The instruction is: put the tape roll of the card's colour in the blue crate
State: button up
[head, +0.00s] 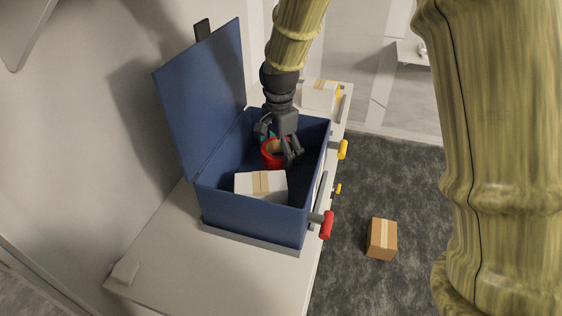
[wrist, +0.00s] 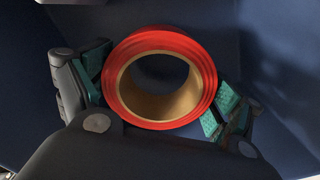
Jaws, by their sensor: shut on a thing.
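A red tape roll (head: 268,155) with a tan core is inside the blue crate, between the fingers of my gripper (head: 278,146). In the wrist view the roll (wrist: 120,85) faces the camera, with a teal finger pad on each side of it. My gripper (wrist: 160,100) is shut on the roll. The blue crate (head: 250,213) stands on a light bench with its lid open at the left. I cannot tell whether the roll touches the crate's floor. No colour card can be made out.
A white box with a tan strip (head: 248,184) lies in the crate's near part. Another white box (head: 318,95) stands behind the crate. A red handle (head: 327,225) and a yellow handle (head: 342,150) stick out at the bench's right. A brown carton (head: 382,239) lies on the dark carpet.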

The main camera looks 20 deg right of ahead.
jog(key=shift+f+p, duration=0.4)
jog(key=shift+f, duration=1.55)
jog(key=shift+f, duration=0.15)
jog(key=o, duration=0.9)
notch_tip(320, 180, up, 12)
jog(key=shift+r+b, duration=0.15)
jog(key=shift+b, duration=0.75)
